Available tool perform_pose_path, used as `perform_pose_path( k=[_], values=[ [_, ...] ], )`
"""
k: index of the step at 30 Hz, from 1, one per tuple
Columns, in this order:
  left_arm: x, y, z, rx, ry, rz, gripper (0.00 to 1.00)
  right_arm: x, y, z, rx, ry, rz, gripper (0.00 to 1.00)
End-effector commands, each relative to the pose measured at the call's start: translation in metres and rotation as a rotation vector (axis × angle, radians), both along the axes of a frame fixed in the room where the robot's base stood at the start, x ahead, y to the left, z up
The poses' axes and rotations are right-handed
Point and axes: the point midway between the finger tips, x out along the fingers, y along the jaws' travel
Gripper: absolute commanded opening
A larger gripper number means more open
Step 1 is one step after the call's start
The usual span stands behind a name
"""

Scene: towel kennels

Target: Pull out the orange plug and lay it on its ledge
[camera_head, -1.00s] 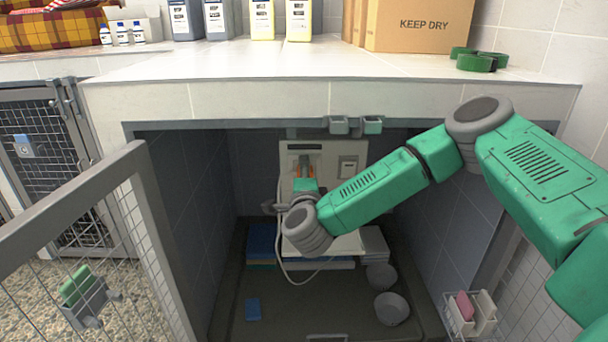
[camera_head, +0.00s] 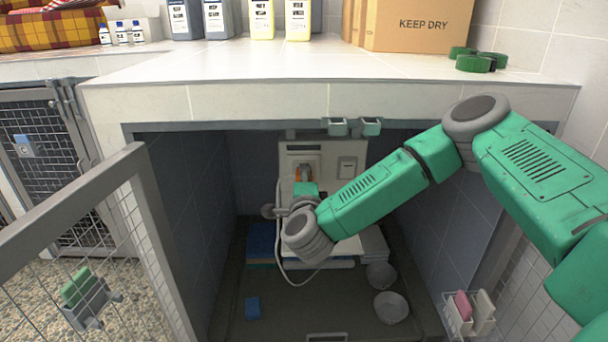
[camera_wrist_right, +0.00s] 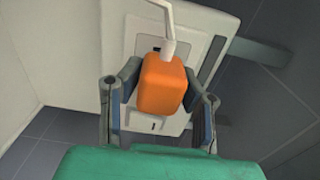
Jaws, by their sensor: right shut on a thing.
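The orange plug (camera_wrist_right: 163,84) fills the middle of the right wrist view, with a white cord joined to its top end. My right gripper (camera_wrist_right: 162,88) has one finger on each side of the plug and is shut on it. In the head view the orange plug (camera_head: 297,177) shows only as a sliver beyond my right gripper (camera_head: 303,180), in front of the pale wall panel (camera_head: 325,160) inside the kennel. I cannot tell whether the plug's prongs are in the socket. I cannot make out the ledge for sure. My left gripper is not in view.
The counter edge (camera_head: 300,102) hangs low over the kennel opening. An open mesh gate (camera_head: 75,210) stands at the left. Two grey bowls (camera_head: 391,307) and a blue block (camera_head: 252,308) lie on the kennel floor. A white cable (camera_head: 280,240) loops down below the panel.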

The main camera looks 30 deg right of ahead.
Motion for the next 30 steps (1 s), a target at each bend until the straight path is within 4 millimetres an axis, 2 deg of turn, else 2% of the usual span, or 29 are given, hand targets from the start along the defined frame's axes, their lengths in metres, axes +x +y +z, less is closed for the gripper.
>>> perform_pose_path(
  k=[30],
  values=[
    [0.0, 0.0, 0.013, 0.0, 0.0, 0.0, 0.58, -0.035, 0.021, 0.0, 0.0, 0.001, 0.001, 0.0]
  ],
)
